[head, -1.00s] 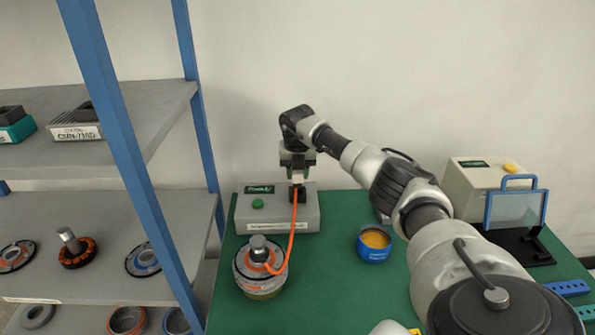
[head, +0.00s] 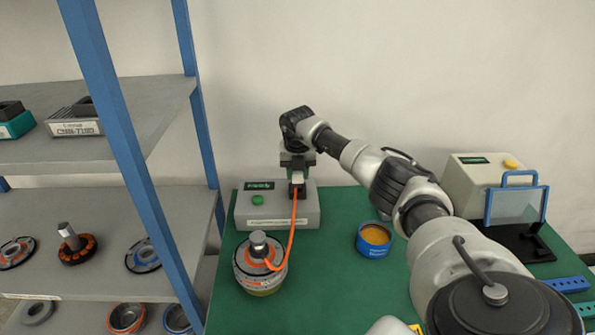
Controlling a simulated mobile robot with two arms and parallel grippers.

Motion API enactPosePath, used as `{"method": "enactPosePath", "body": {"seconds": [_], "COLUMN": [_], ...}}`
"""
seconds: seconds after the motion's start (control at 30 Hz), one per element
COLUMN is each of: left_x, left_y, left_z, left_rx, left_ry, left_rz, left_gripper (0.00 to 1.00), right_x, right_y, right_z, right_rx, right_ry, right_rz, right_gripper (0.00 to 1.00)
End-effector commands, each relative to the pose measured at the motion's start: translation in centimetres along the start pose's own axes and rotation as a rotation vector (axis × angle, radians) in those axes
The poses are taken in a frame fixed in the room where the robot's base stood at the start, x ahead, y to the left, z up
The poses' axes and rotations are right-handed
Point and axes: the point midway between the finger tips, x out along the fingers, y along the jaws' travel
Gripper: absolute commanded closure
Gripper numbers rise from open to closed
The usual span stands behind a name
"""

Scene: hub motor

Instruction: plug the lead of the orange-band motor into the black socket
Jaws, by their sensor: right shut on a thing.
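The orange-band motor (head: 260,277) stands upright on the green bench, its shaft pointing up. Its orange lead (head: 292,232) rises from the motor to my right gripper (head: 298,180). The gripper points down and is shut on the lead's end, at the front of the grey tester box (head: 247,212). The black socket (head: 299,191) on the box shows as a dark patch right at the fingertips. The gripper covers the plug end, so I cannot tell whether it is seated. My left gripper is not in view.
A blue tin (head: 373,240) with yellow contents stands right of the motor. A beige box (head: 478,180) and a blue-framed clear shield (head: 516,205) are at the back right. A blue-post shelf (head: 130,165) with motor parts stands at left.

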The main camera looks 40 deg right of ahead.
Motion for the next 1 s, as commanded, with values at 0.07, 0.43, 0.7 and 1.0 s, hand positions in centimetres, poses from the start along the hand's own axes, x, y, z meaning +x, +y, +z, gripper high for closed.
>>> {"method": "enactPosePath", "body": {"seconds": [0.07,0.43,0.7,1.0], "left_x": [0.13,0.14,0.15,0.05], "left_y": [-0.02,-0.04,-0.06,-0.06], "left_z": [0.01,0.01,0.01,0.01], "left_rx": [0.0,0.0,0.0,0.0], "left_ry": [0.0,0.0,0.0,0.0], "left_rz": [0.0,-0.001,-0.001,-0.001], "left_gripper": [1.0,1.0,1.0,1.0], "right_x": [0.39,0.62,1.09,1.12], "right_y": [0.01,0.01,0.01,0.0], "right_z": [-0.07,-0.09,-0.13,-0.14], "right_rx": [0.0,0.0,0.0,0.0], "right_ry": [0.001,0.001,0.0,0.0], "right_rz": [0.0,0.0,0.001,0.0], "right_gripper": [0.95,0.95,0.95,0.95]}}
